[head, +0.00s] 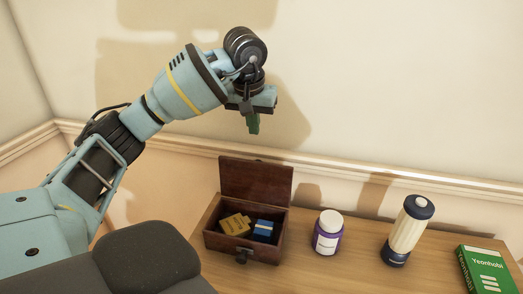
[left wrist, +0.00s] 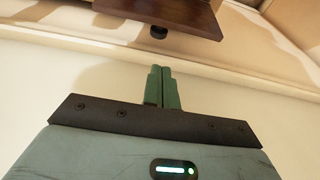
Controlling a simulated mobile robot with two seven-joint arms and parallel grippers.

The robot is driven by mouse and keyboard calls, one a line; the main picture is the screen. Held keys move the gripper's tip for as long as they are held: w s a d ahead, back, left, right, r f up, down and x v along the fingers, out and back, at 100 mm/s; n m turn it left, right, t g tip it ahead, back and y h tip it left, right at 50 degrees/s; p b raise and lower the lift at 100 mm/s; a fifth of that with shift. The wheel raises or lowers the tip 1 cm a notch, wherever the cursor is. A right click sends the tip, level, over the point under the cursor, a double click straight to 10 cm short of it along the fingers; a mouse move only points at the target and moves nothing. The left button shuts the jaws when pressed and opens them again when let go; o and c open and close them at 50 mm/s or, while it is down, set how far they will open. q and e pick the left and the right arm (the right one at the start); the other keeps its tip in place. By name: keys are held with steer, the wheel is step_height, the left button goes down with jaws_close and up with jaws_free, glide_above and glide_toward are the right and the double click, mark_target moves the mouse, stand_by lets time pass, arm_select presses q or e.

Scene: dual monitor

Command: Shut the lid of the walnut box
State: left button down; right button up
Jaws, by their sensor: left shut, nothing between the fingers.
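The walnut box (head: 238,245) stands on the table with its dark brown lid (head: 256,182) raised upright at the back, towards the wall. A small dark latch (head: 241,258) is on its front. Inside lie a yellow-brown item (head: 235,224) and a blue item (head: 263,228). My left gripper (head: 253,128) is shut and empty, pointing down, above the lid and apart from it. In the left wrist view its green fingers (left wrist: 162,80) are together, below a dark brown panel (left wrist: 165,12) with a black knob, which looks like the lid. My right gripper is not in view.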

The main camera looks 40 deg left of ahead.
arm_select(q)
glide_above(256, 179)
steer(key=w+a, duration=0.4)
step_height(256, 179, down, 8)
steer(key=shift+w+d+f, duration=0.1)
steer(key=shift+f, duration=0.75)
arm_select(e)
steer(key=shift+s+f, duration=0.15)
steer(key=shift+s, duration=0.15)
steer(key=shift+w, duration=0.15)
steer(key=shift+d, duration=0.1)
